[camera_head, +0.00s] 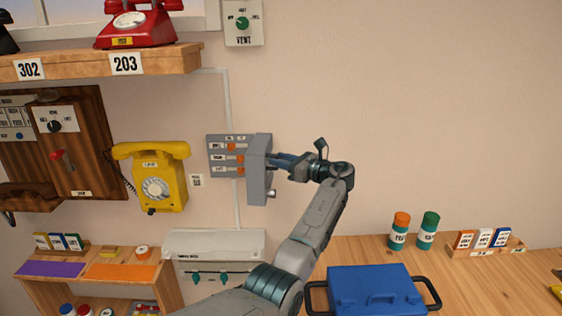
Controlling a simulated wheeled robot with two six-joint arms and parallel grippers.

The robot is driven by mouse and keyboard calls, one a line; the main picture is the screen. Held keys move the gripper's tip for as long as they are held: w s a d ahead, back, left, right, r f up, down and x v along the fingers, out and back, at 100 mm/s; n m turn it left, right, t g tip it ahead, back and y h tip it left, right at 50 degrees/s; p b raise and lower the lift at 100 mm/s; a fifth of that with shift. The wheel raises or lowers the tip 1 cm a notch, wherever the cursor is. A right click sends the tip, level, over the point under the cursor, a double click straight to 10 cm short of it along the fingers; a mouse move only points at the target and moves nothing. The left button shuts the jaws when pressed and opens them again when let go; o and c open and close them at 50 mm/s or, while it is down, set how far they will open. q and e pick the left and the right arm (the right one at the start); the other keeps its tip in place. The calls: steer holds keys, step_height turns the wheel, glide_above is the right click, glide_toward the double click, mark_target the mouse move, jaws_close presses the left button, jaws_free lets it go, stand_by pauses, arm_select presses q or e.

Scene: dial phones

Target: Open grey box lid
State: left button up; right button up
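The grey box (229,142) is fixed to the wall near the middle of the view. Its front shows several orange switches and white labels. Its grey lid (257,180) stands out from the wall at the box's right side, swung open, with the switches exposed. A small knob (271,193) shows at the lid's lower right. My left gripper (277,161) is at the right face of the lid, with its fingers pointing left. I cannot tell whether it touches the lid or how far apart the fingers are. My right gripper is not in view.
A yellow phone (157,177) hangs left of the box. A shelf (178,60) with a red phone (137,22) is above left. A white panel (214,248) with teal knobs is below. A blue case (374,288) sits on the wooden table (462,286). The wall right of my arm is clear.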

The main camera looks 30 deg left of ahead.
arm_select(q)
steer(key=shift+d+r, duration=0.1)
steer(key=shift+r, duration=0.15)
steer(key=s+d+b, duration=0.1)
steer(key=d+b, duration=0.3)
steer(key=d, duration=0.6)
steer(key=shift+d+f+b, duration=0.25)
steer(key=shift+f+b, duration=0.05)
steer(key=shift+b, duration=0.05)
steer(key=shift+s, duration=0.1)
